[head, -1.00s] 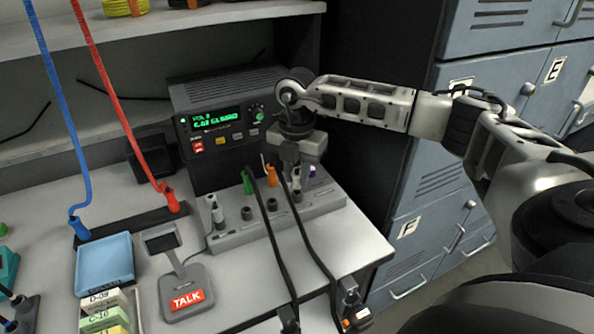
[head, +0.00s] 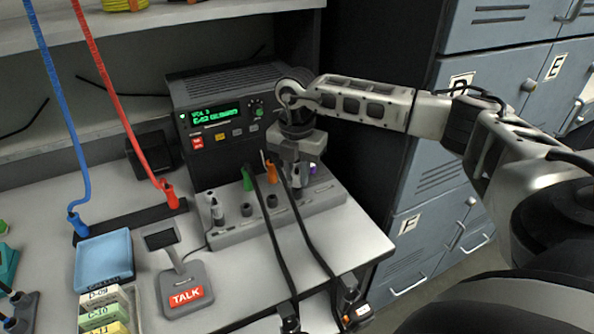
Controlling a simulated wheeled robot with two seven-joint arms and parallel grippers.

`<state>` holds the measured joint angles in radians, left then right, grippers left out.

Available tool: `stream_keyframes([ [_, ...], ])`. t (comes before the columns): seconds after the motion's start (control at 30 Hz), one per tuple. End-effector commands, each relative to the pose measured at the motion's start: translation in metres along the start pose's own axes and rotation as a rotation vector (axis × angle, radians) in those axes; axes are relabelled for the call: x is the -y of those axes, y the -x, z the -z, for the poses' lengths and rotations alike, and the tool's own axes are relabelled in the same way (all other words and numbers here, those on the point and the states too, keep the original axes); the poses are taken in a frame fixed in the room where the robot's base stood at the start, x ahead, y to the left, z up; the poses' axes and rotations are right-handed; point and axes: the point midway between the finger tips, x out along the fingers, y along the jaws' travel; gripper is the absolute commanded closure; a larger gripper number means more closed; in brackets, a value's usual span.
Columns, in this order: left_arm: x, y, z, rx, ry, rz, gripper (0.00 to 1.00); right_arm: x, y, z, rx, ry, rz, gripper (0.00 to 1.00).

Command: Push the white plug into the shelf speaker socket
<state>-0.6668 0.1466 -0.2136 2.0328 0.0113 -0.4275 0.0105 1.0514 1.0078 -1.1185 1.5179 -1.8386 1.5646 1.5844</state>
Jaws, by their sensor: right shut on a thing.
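My right gripper (head: 297,162) reaches in from the right over the far right part of the grey socket strip (head: 320,200). It is shut on a pale plug that looks like the white plug (head: 297,178). The plug points down at the strip, and its lower end is close to or in a socket there; I cannot tell how deep it sits. The labels on the strip are too small to read, so I cannot tell which socket is the shelf speaker's. My left gripper is not in view.
A green plug (head: 247,180) and another pale plug (head: 216,212) stand in the strip. Black cables (head: 285,240) run over the bench front. A black radio (head: 228,122) stands behind. A TALK microphone (head: 186,292) and blue tray (head: 103,262) are left.

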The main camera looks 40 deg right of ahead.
Motion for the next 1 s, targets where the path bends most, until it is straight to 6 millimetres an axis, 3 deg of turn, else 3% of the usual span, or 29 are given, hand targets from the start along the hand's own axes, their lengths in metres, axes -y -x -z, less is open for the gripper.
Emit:
stream_keyframes([
  [1.0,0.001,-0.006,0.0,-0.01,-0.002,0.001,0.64,0.0,-0.012,0.0,0.0,0.0,0.0,0.93],
])
